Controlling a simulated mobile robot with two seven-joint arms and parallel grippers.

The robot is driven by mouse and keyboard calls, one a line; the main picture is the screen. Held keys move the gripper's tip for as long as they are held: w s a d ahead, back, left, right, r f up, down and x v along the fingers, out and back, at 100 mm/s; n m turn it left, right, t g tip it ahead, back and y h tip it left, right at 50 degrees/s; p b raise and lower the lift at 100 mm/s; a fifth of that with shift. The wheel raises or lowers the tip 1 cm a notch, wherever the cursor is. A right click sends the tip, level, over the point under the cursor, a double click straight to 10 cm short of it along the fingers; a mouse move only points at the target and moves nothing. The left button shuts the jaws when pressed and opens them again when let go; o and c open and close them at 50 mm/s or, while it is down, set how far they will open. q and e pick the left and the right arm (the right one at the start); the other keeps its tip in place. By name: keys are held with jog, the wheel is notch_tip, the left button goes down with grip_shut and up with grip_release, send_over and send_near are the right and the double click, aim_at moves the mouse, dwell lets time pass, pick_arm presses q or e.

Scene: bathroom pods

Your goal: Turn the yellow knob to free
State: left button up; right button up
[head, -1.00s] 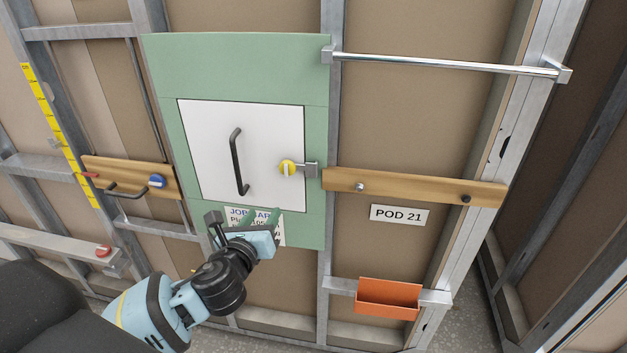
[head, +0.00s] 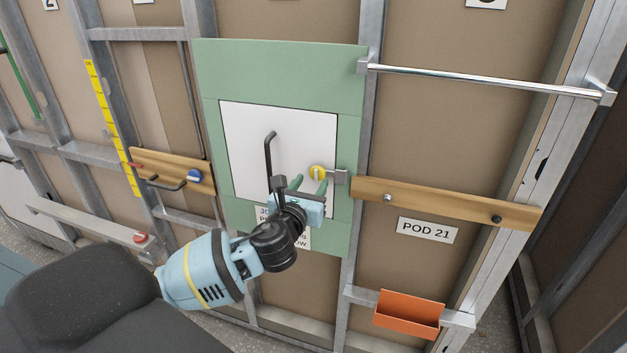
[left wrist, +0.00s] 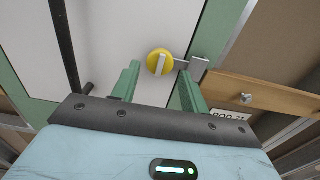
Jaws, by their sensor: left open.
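The yellow knob (head: 317,173) is a round disc with a pale grip bar, on the right side of a white hatch door (head: 245,130). A grey latch piece (head: 340,177) sits just right of it. In the left wrist view the knob (left wrist: 160,62) shows its bar nearly upright. My left gripper (head: 309,184) has green fingers and is open and empty, just below the knob. In the left wrist view the two fingertips (left wrist: 158,75) lie either side of and below the knob, apart from it. My right gripper is not in view.
A black bar handle (head: 268,155) stands on the hatch left of the knob. A wooden rail (head: 440,203) runs to the right, above a POD 21 sign (head: 428,230). An orange bin (head: 408,314) hangs low right. A blue knob (head: 194,176) sits on a board at left.

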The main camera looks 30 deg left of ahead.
aim_at(317, 172)
pick_arm(q)
jog(key=shift+x, duration=1.2)
jog(key=shift+c, duration=0.3)
jog(key=c, duration=0.7)
jog(key=shift+o, duration=0.2)
